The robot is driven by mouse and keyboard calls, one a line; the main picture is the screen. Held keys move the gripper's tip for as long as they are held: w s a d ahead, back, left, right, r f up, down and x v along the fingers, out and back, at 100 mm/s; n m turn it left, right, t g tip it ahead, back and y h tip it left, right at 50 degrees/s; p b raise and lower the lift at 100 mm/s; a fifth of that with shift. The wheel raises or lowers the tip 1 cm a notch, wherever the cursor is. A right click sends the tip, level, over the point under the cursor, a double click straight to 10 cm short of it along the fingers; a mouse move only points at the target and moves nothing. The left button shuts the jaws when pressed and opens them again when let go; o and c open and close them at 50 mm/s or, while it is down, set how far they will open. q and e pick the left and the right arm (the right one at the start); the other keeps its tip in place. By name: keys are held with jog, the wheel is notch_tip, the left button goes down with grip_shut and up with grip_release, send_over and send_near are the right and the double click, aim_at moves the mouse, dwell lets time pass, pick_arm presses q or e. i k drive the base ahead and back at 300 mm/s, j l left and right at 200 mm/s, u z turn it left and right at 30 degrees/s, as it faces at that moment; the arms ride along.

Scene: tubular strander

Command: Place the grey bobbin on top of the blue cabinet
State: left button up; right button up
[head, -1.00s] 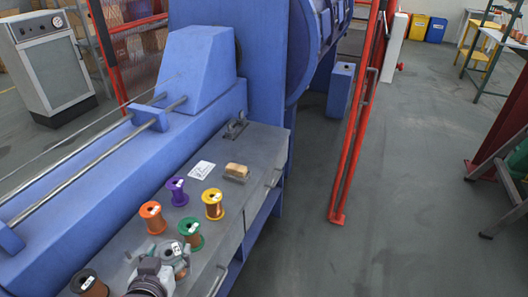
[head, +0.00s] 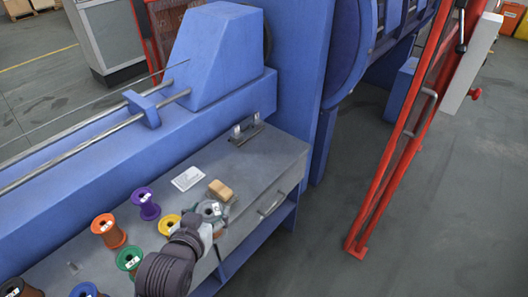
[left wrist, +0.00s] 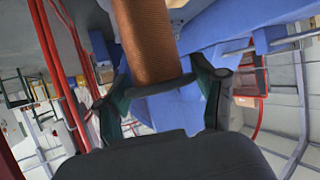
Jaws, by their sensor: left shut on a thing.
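The grey bobbin (head: 210,209) is in my left gripper (head: 205,224), over the right part of the grey bench top, in front of the wooden-backed block in the head view. In the left wrist view the bobbin's copper-coloured winding (left wrist: 146,40) stands between the fingers of the left gripper (left wrist: 155,88), which are shut on it. A blue box-shaped cabinet (head: 402,88) stands on the floor beyond the machine, partly hidden by the red frame. My right gripper is not in view.
Orange (head: 108,232), purple (head: 146,203), yellow (head: 169,224) and green (head: 129,259) bobbins stand on the bench top (head: 245,170), with a white card (head: 187,178) and a wooden-backed block (head: 221,191). A red frame (head: 400,160) rises at right.

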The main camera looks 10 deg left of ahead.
aim_at(263, 157)
jog(key=i+j+u, duration=0.1)
jog(key=i, duration=0.6)
jog(key=i+j, duration=0.2)
jog(key=i, duration=0.55)
jog(key=j+u, duration=0.05)
